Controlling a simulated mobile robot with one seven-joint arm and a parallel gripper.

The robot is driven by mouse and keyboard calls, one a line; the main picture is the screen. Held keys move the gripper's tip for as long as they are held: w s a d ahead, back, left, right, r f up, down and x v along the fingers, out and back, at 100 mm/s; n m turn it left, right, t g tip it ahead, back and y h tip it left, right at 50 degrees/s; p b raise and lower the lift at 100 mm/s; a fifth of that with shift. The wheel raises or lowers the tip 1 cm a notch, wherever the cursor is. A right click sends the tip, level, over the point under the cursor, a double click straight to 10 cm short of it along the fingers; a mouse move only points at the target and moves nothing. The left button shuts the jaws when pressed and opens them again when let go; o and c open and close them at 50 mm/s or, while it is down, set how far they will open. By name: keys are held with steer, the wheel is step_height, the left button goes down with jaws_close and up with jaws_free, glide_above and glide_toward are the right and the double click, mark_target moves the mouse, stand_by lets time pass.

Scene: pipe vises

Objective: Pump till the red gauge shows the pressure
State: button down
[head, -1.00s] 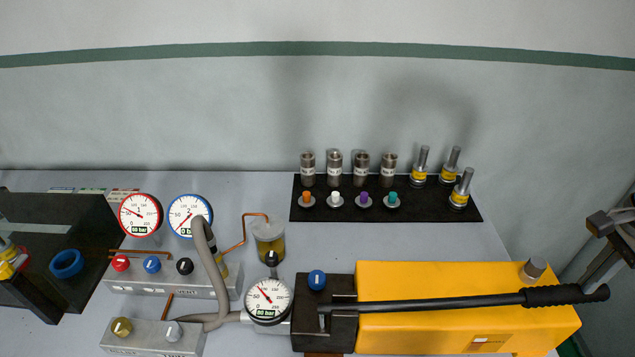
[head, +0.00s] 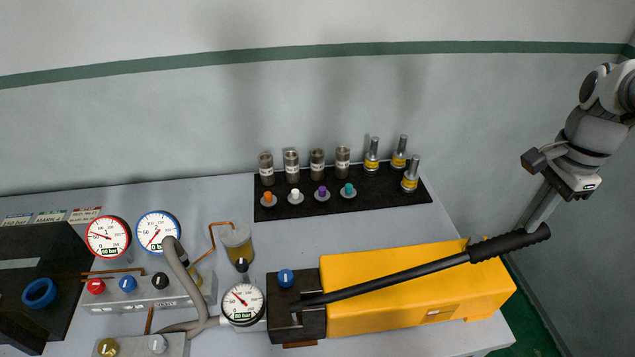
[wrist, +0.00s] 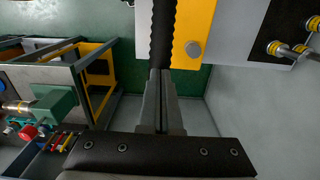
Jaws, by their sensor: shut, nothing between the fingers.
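The red-rimmed gauge (head: 107,237) stands at the left in the head view. Its needle points up-left and its small label looks like 60 bar, though the digits are hard to read. The pump lever (head: 400,279) slants up to the right over the yellow pump body (head: 350,301), ending in a black ribbed grip (head: 510,243). My gripper (head: 533,226) is shut and empty, its fingertips at the grip's outer end. In the wrist view the closed fingers (wrist: 162,78) point at the ribbed grip (wrist: 163,35); contact is not certain.
A blue-rimmed gauge (head: 157,231) shows about 0 bar. A black-rimmed gauge (head: 243,303) sits by the pump block with a blue knob (head: 286,277). Red, blue and black valve knobs (head: 160,281) line the manifold. A black mat (head: 330,208) holds several fittings behind.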

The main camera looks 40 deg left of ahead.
mark_target(526, 239)
steer(key=shift+f, duration=0.15)
stand_by(0.3)
steer(key=shift+w+d+f+b, duration=0.15)
steer(key=shift+f+b, duration=0.45)
steer(key=shift+f, duration=0.4)
steer(key=shift+w+d+f+b, duration=0.2)
steer(key=shift+f+b, duration=0.45)
steer(key=shift+f, duration=0.3)
steer(key=shift+w+d+f+b, duration=0.15)
steer(key=shift+f+b, duration=0.45)
steer(key=shift+f, duration=0.4)
steer(key=shift+s, duration=0.1)
steer(key=f+b, duration=0.2)
steer(key=f, duration=0.1)
steer(key=f+b, duration=0.1)
steer(key=shift+w+d+f, duration=0.3)
steer(key=shift+w+d, duration=0.1)
steer(key=shift+f, duration=0.1)
steer(key=shift+w+d+f+b, duration=0.1)
steer(key=shift+f+b, duration=0.65)
steer(key=shift+f, duration=0.4)
steer(key=shift+w+d+f+b, duration=0.1)
steer(key=shift+f+b, duration=0.6)
steer(key=shift+f, duration=0.4)
steer(key=shift+s, duration=0.1)
